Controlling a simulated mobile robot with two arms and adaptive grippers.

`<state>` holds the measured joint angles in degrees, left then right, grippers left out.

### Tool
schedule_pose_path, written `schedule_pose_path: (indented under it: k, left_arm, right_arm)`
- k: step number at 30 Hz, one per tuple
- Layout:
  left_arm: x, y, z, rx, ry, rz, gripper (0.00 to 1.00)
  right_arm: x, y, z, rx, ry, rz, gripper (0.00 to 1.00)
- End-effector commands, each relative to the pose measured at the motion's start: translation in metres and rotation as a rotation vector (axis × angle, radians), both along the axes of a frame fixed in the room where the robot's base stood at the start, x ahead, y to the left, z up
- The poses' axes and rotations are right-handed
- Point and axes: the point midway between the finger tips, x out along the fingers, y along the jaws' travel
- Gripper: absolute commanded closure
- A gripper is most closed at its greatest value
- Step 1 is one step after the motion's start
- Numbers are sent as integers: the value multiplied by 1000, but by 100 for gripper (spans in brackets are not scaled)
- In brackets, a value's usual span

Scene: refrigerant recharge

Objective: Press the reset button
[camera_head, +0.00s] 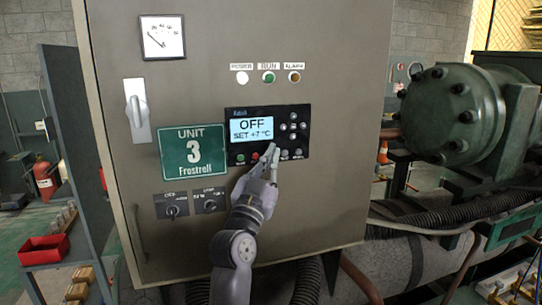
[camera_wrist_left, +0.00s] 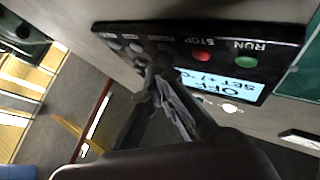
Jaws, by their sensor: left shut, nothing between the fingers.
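The controller (camera_head: 266,133) is a black panel on the grey cabinet door, and its screen reads OFF and SET +7 °C. Its bottom row holds a green RUN button (camera_wrist_left: 245,62), a red STOP button (camera_wrist_left: 200,55) and darker buttons. My left gripper (camera_head: 272,150) is shut and empty, with its tips at the bottom row just right of the red button. In the left wrist view the tips (camera_wrist_left: 158,68) lie over or against a dark button beside STOP. They hide it, and its label is too small to read, so I cannot tell contact. My right gripper is out of view.
A green compressor (camera_head: 450,110) and pipes stand to the right.

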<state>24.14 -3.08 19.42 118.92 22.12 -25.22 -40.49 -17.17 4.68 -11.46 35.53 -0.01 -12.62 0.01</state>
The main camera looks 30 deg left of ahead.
Motion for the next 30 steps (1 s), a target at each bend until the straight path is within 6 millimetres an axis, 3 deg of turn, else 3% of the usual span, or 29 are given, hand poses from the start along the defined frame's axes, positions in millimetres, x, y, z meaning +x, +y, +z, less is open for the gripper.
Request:
schedule_pose_path:
  k: [21,30]
  left_arm:
    - [-11,-13,0,-1,0,0,100]
    - [-29,-34,1,-1,0,0,100]
  right_arm:
    - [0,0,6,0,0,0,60]
    - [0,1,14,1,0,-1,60]
